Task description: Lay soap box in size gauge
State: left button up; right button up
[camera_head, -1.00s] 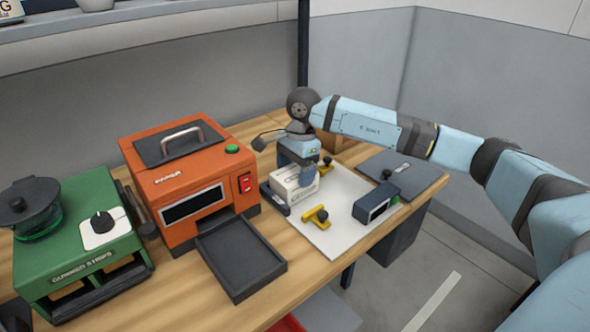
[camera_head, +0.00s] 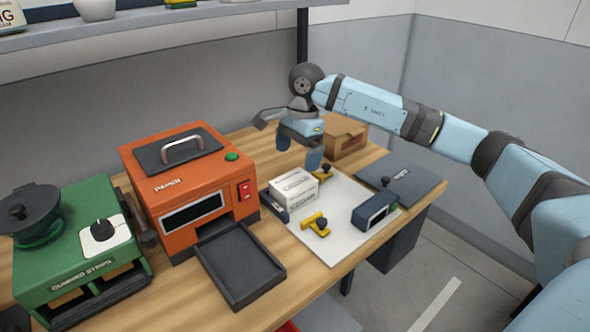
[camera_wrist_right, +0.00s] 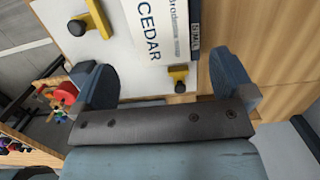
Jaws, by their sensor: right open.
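The soap box (camera_head: 293,188), white with dark print, lies on the white board of the size gauge (camera_head: 330,243), between a dark bar (camera_head: 274,207) at its left and yellow stops with black knobs (camera_head: 317,225). In the right wrist view the box (camera_wrist_right: 150,35) reads "CEDAR" and lies beside the dark bar. My right gripper (camera_head: 299,150) is open and empty, above and behind the box, apart from it. In the right wrist view its two fingers (camera_wrist_right: 165,85) are spread, with the box beyond them. My left gripper is not in view.
A dark device with a green button (camera_head: 375,212) stands at the board's right. A cardboard box (camera_head: 345,137) stands behind, and a dark clipboard-like plate (camera_head: 403,180) lies at right. An orange machine (camera_head: 190,190) with a dark tray (camera_head: 240,265) and a green dispenser (camera_head: 80,260) stand left.

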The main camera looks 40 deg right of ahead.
aim_at(300, 178)
jog(key=shift+d+r, duration=0.2)
jog(key=shift+r, duration=1.1)
jog(key=shift+d+r, duration=0.2)
jog(key=shift+r, duration=1.1)
